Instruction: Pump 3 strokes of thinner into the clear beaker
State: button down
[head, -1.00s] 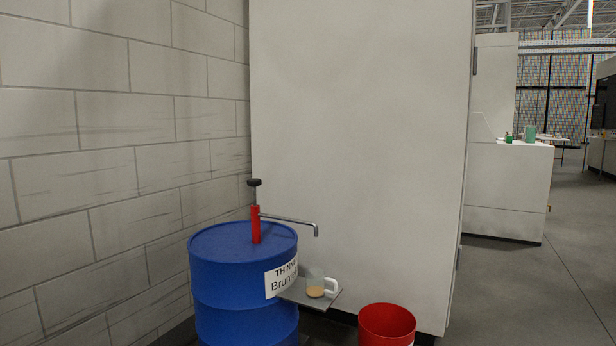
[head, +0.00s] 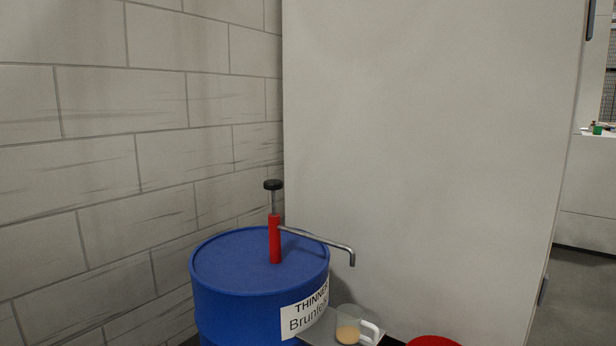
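A blue drum (head: 235,262) with a white label reading "THINNER" stands by the block wall in the head view. A red hand pump (head: 275,240) rises from its lid, with a black knob (head: 273,185) raised on its rod. The pump's grey spout (head: 325,244) reaches right and bends down above the clear beaker (head: 352,318). The beaker stands upright on a small grey shelf (head: 315,333) at the drum's side. It has a white handle on its right and some tan content at the bottom. My gripper is not in view.
A red bucket (head: 433,341) shows at the bottom edge, right of the beaker. A large pale cabinet (head: 430,150) stands behind the drum, and a grey block wall (head: 100,180) is on the left. Open floor (head: 590,285) shows at the far right.

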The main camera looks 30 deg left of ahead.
aim_at(272, 185)
jog(key=u, duration=0.45)
jog(key=i, duration=1.05)
jog(key=u, duration=0.75)
